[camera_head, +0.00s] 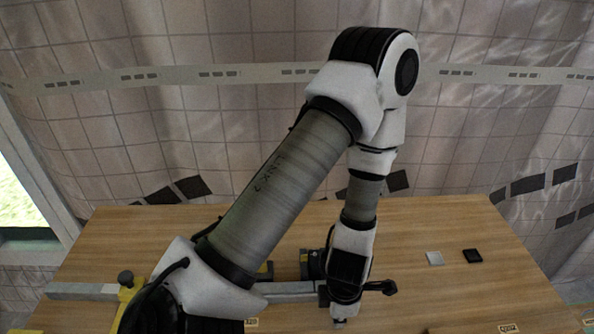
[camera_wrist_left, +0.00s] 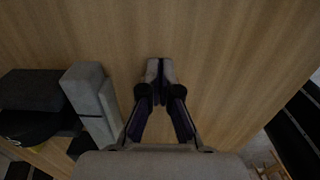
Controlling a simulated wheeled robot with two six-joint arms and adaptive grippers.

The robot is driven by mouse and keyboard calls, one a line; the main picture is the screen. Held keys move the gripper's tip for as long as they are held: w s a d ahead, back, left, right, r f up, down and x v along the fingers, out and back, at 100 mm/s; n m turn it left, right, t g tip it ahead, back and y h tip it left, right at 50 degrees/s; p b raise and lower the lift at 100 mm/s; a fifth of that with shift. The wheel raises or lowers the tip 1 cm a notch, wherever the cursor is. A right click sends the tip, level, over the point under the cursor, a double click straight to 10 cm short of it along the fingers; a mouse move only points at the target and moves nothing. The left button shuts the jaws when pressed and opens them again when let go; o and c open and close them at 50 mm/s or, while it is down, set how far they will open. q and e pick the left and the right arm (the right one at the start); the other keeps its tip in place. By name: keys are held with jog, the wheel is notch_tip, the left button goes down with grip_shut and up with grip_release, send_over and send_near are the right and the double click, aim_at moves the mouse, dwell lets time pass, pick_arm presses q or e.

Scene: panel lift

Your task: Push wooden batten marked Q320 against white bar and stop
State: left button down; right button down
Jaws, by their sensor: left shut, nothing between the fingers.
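My left gripper (camera_head: 340,322) points down over the wooden table at the lower middle of the head view. In the left wrist view its fingers (camera_wrist_left: 160,72) are together with nothing between them, over bare wood grain. A pale grey bar (camera_head: 80,291) runs across the table, partly hidden behind my left arm; I cannot tell whether it is the white bar. I cannot make out a separate wooden batten or the marking Q320. Small tags (camera_head: 508,328) show at the lower edge, too small to read. My right gripper is not in view.
A yellow clamp part (camera_head: 128,290) with a dark knob is on the bar's left. The wrist view shows a grey block (camera_wrist_left: 90,98) left of the fingers. The table's back right is clear.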

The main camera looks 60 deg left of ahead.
aim_at(323, 319)
pick_arm(q)
jog(key=shift+s+a, duration=0.3)
jog(key=shift+s, duration=0.3)
jog(key=shift+s+a+r+p, duration=0.1)
jog(key=shift+s+a+p, duration=0.35)
jog(key=shift+s+p, duration=0.4)
jog(key=shift+s+a+f+p, duration=0.1)
jog(key=shift+s+a+p, duration=0.3)
jog(key=shift+s+p, duration=0.45)
jog(key=shift+s+a+r+p, duration=0.1)
jog(key=shift+s+a+p, duration=0.4)
jog(key=shift+p, duration=0.6)
jog(key=shift+s+a, duration=0.15)
jog(key=shift+s, duration=0.15)
jog(key=shift+w+d+f+b, duration=0.3)
jog(key=shift+w+d+b, duration=0.05)
jog(key=shift+w+b, duration=0.3)
jog(key=shift+w+d+r+b, duration=0.1)
jog(key=shift+w+d+b, duration=0.25)
jog(key=shift+w+b, duration=0.15)
jog(key=shift+w+d+r+b, duration=0.1)
jog(key=shift+w+d+b, duration=0.25)
jog(key=shift+w, duration=0.25)
notch_tip(323, 319, up, 7)
jog(key=p, duration=0.6)
jog(key=shift+r, duration=0.1)
